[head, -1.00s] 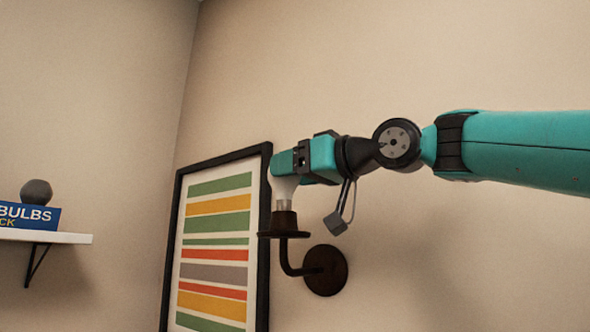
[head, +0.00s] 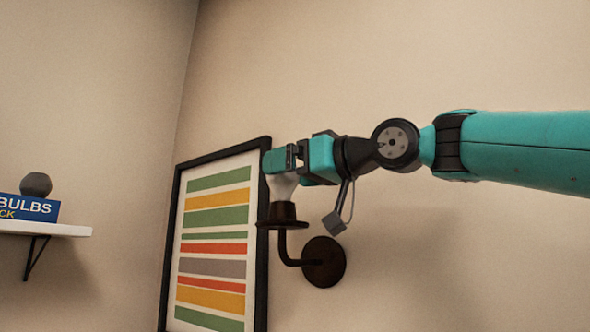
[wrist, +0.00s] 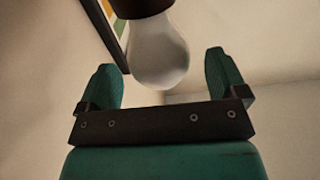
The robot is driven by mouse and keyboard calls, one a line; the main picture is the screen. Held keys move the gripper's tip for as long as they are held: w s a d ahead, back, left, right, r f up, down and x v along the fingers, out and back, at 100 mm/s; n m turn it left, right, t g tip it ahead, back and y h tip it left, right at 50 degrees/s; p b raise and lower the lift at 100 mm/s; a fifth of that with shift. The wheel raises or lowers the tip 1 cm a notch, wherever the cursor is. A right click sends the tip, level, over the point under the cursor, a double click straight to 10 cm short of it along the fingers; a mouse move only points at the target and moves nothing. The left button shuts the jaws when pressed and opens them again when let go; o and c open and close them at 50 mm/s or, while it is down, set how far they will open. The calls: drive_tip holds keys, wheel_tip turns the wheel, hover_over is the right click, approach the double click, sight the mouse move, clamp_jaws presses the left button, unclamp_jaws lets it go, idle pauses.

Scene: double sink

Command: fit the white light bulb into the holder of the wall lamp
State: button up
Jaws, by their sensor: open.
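The white light bulb (head: 282,187) stands upright with its base down in the dark holder (head: 283,212) of the wall lamp (head: 323,262). In the wrist view the bulb (wrist: 159,55) is between the two teal fingers, with a gap on each side, and the dark holder (wrist: 138,8) meets its base. My gripper (wrist: 170,82) is open around the bulb. In the head view my gripper (head: 278,162) covers the top of the bulb. The bulb's base is hidden inside the holder.
A framed striped picture (head: 216,240) hangs on the wall just left of the lamp. A shelf (head: 45,229) at the far left carries a blue box (head: 28,208) marked BULBS and a grey round object (head: 36,184). The wall above my arm is clear.

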drive_tip(key=b+v, duration=0.5)
drive_tip(key=v, duration=1.2)
drive_tip(key=shift+s+d, duration=0.15)
idle(0.5)
drive_tip(key=a+f+m+g+h+b, duration=0.1)
drive_tip(key=a+f+m+g+h, duration=0.15)
drive_tip(key=f, duration=1.25)
drive_tip(key=a+f+m+g+h+b, duration=0.1)
drive_tip(key=f+m+g+h+b, duration=0.15)
drive_tip(key=f, duration=1.25)
drive_tip(key=s+d+f+g+h, duration=0.1)
drive_tip(key=s+f+g+h, duration=0.1)
drive_tip(key=s+f, duration=0.6)
drive_tip(key=s+d+f+n+g+h, duration=0.1)
drive_tip(key=s+d+f+g+h, duration=0.1)
drive_tip(key=s+f, duration=0.6)
wheel_tip(320, 180, down, 7)
drive_tip(key=shift+r+n+g+h, duration=0.25)
drive_tip(key=shift+g+h, duration=0.25)
drive_tip(key=shift+g, duration=0.5)
